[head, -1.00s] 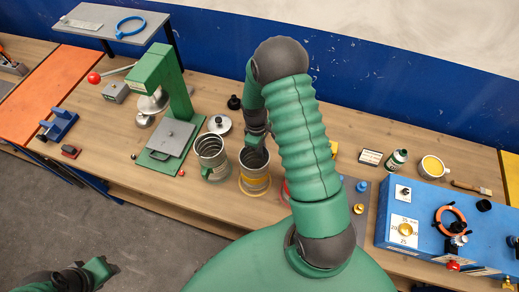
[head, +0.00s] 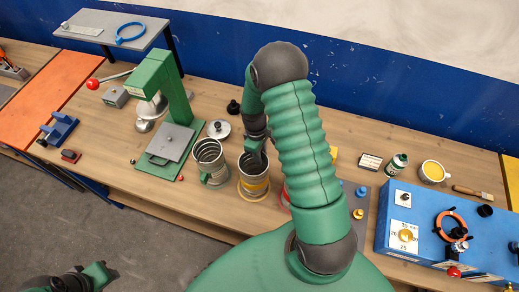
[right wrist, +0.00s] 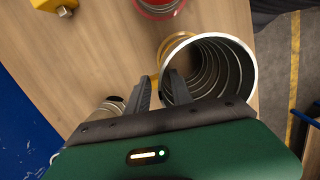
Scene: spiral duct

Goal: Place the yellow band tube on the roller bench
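The yellow band tube (head: 253,175) is an upright grey metal tube with a yellow band, standing on the wooden table in the head view. Its open mouth (right wrist: 236,47) shows in the right wrist view. My right gripper (head: 254,150) is at its rim. In the right wrist view its two fingers (right wrist: 160,90) are apart, one over the mouth and one outside the wall; contact is unclear. My left gripper (head: 104,274) is low at the left, away from the table, its opening unclear. A small blue stand (head: 58,130) at the far left may be the roller bench.
A ribbed tube with a handle (head: 209,158) stands just left of the yellow band tube. A green press (head: 172,110) is beyond it. A blue box with fittings (head: 400,235) sits at the right.

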